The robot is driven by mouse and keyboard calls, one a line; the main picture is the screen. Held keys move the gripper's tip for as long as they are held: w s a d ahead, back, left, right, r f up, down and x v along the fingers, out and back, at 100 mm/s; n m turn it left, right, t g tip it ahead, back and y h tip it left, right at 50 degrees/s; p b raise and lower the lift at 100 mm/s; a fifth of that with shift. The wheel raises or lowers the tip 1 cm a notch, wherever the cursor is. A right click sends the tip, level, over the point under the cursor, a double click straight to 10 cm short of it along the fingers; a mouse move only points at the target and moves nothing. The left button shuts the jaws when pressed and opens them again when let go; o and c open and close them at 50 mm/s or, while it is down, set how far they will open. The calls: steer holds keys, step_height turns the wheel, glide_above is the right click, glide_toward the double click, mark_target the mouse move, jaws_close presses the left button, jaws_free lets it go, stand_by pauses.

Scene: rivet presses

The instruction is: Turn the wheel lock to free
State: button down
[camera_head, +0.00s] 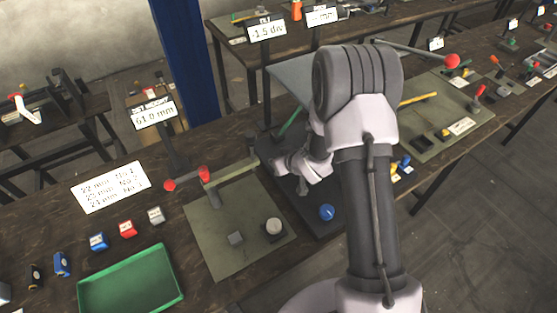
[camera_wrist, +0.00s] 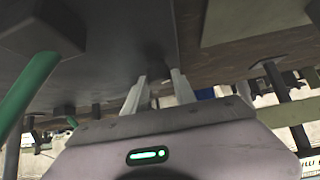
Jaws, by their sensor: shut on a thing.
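My gripper (camera_wrist: 159,78) shows in the wrist view with its two pale fingers reaching up to a small dark part (camera_wrist: 156,73) under a dark grey surface. The fingers are closed on this part. It is too dark to tell its shape or whether it is the wheel lock. A green bar (camera_wrist: 30,92) stands to the left, apart from the fingers. In the head view the green bar (camera_head: 290,122) rises behind my wrist. My arm hides the fingertips and much of the dark station there. I cannot make out a wheel lock in the head view.
A dark base plate with a blue knob (camera_head: 327,212) lies beside my arm. Left of it is an olive mat (camera_head: 222,255) with a red-ended lever (camera_head: 204,175) and small blocks. A green tray (camera_head: 130,283) and a sign (camera_head: 154,113) are further left.

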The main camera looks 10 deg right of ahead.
steer(key=n+y+p, duration=0.1)
steer(key=p, duration=0.1)
steer(key=n+y+p, duration=0.1)
steer(key=n+p, duration=0.1)
steer(key=shift+d+r+g, duration=0.2)
steer(key=shift+r+g, duration=0.1)
steer(key=shift+g, duration=0.1)
steer(key=shift+w+f+n+g+y+p, duration=0.15)
steer(key=shift+n+g+y+p, duration=0.25)
steer(key=shift+n+y+p, duration=0.5)
steer(key=shift+f+p, duration=0.1)
steer(key=shift+p, duration=0.3)
steer(key=c, duration=1)
jaws_free()
steer(key=p+v, duration=0.3)
steer(key=v, duration=1.4)
steer(key=shift+a+r+p, duration=0.1)
steer(key=shift+r+p, duration=0.25)
steer(key=shift+p, duration=0.05)
